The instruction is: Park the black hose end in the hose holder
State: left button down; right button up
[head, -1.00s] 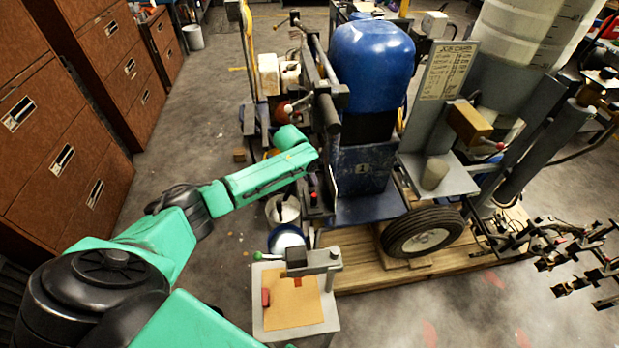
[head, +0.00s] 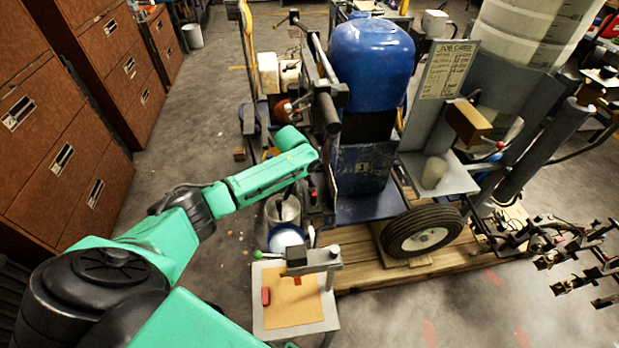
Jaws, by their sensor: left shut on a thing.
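My left arm (head: 262,178) comes in from the left, its green end section against the near left side of the line striper. My left gripper (head: 309,192) is dark and mostly hidden below that green section, beside the blue frame. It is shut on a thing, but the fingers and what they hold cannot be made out. The black hose end and the hose holder cannot be picked out clearly among the dark parts there. The line striper has a blue tank (head: 371,62) and a black tyre (head: 423,232). My right gripper is not in view.
A small stand (head: 328,324) with a brown board (head: 290,302), a red block (head: 265,296) and a grey clamp-like arm (head: 313,260) is in front. A bucket (head: 284,210) stands under my arm. Brown cabinets (head: 62,125) line the left.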

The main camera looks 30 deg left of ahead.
pick_arm(q)
jog(key=shift+f+b, duration=0.6)
jog(key=shift+f, duration=0.55)
dwell(0.4)
jog(key=shift+c, duration=1.5)
grip_release()
jog(key=p+v, duration=0.4)
jog(key=p, duration=0.2)
jog(key=shift+r+p, duration=0.3)
jog(key=shift+r, duration=0.05)
jog(key=shift+p+v, duration=0.5)
jog(key=shift+v, duration=0.65)
jog(key=shift+s, duration=0.1)
